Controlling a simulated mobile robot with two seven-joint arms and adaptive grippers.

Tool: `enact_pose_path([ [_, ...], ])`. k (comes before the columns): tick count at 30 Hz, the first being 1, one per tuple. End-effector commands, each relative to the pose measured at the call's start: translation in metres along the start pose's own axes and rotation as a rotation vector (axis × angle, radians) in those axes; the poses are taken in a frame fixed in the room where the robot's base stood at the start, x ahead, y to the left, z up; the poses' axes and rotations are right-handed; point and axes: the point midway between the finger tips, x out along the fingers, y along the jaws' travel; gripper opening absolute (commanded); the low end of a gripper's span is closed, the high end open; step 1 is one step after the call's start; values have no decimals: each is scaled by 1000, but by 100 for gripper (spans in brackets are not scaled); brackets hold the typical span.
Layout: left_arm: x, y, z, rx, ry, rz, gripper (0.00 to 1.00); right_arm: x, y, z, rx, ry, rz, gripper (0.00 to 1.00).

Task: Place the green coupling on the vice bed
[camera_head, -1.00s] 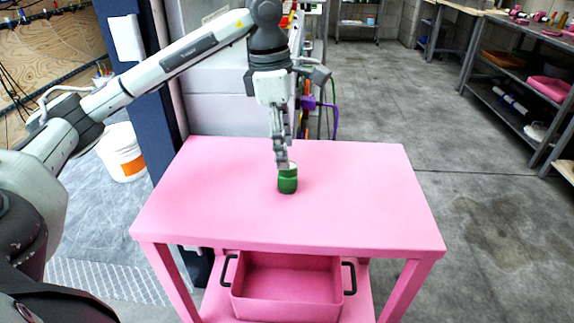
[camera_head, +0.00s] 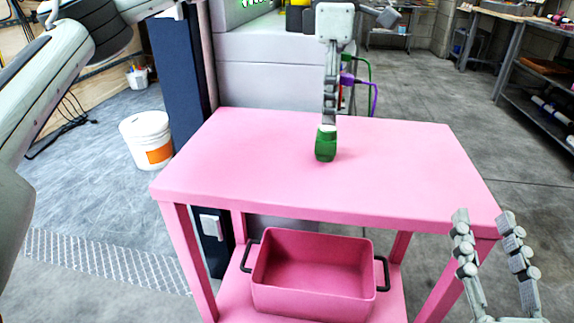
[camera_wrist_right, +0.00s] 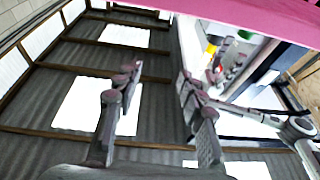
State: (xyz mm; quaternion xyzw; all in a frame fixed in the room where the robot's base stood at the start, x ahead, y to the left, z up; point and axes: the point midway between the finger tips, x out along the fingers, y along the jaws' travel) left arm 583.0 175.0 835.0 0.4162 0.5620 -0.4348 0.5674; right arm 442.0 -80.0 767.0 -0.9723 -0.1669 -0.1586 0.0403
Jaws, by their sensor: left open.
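The green coupling (camera_head: 326,148) stands upright on the pink table (camera_head: 240,160), toward its back and right of middle in the head view. My left gripper (camera_head: 329,122) points straight down at it. Its fingers are seen edge-on, open, with the tips at the coupling's top. Whether they touch it I cannot tell. My right gripper (camera_head: 483,218) is open and empty at the table's front right corner. Its spread fingers also show in the right wrist view (camera_wrist_right: 155,78). I cannot make out a vice bed in these frames.
A pink bin (camera_head: 312,290) with black handles sits on the table's lower shelf. A white bucket (camera_head: 147,140) stands on the floor at left. A grey machine housing (camera_head: 270,80) is behind the table. The rest of the tabletop is clear.

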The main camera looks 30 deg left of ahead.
Motion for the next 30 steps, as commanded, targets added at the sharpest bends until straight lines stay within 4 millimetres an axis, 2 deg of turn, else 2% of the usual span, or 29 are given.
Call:
enact_pose_path([
  [3, 1, 4, 5, 1, 20, 16, 59, -4, -6, -27, 16, 111, -9, 40],
  [6, 9, 4, 5, 0, 23, 17, 59, -4, -6, -36, 18, 149, -9, 40],
  [21, 73, -1, 5, 0, 22, 16, 59, -10, -2, -59, 8, 314, -3, 40],
  [30, 77, 0, 5, 0, 22, 17, 59, -10, -1, -62, 7, 327, -3, 40],
])
